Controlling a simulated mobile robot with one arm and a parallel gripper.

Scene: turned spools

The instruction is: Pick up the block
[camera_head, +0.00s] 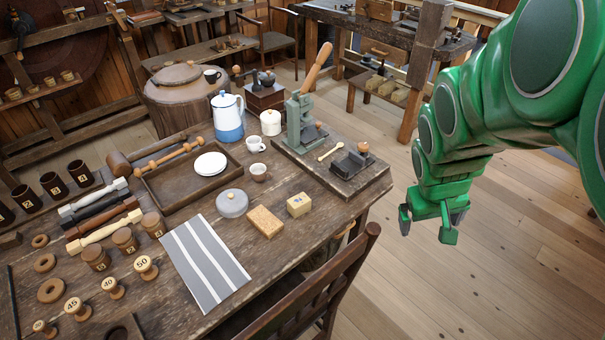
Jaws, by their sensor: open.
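A small pale yellow block (299,205) with a dark marking on one face sits on the wooden table (190,309), close to its right edge. A larger tan, speckled block (265,222), flat and rectangular, lies just left of it; the two are apart. I cannot tell from the picture alone which one is the block. My green gripper (427,224) hangs beyond the table's right edge, over the floor, well to the right of both blocks. Its fingers are apart, pointing down, with nothing between them.
A chair (318,295) stands at the table's front right. Floor under my gripper is clear.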

